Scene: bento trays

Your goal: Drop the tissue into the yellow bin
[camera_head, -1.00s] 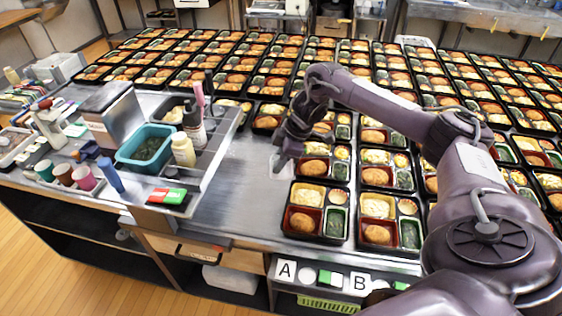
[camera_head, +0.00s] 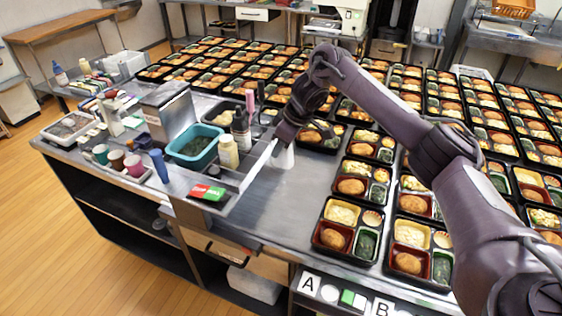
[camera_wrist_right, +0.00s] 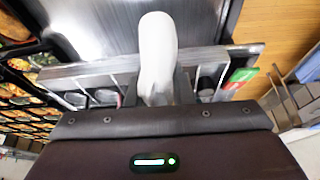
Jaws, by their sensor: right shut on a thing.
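The tissue (camera_head: 284,157) is a small white piece at the tips of my right gripper (camera_head: 284,142). It is held above the bare metal tabletop, just right of the grey organizer. In the right wrist view the tissue (camera_wrist_right: 158,50) is a pale, rounded, upright shape between the fingers, which are shut on it. The gripper's fingertips (camera_wrist_right: 160,90) are partly hidden behind it. No yellow bin shows in either view now. My left gripper is not in view.
The grey organizer (camera_head: 240,178) holds a teal tub (camera_head: 193,147), bottles (camera_head: 228,153) and a red-green box (camera_head: 207,193). Bento trays (camera_head: 348,228) fill the table to the right and back. Wooden floor (camera_head: 60,235) is open at left.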

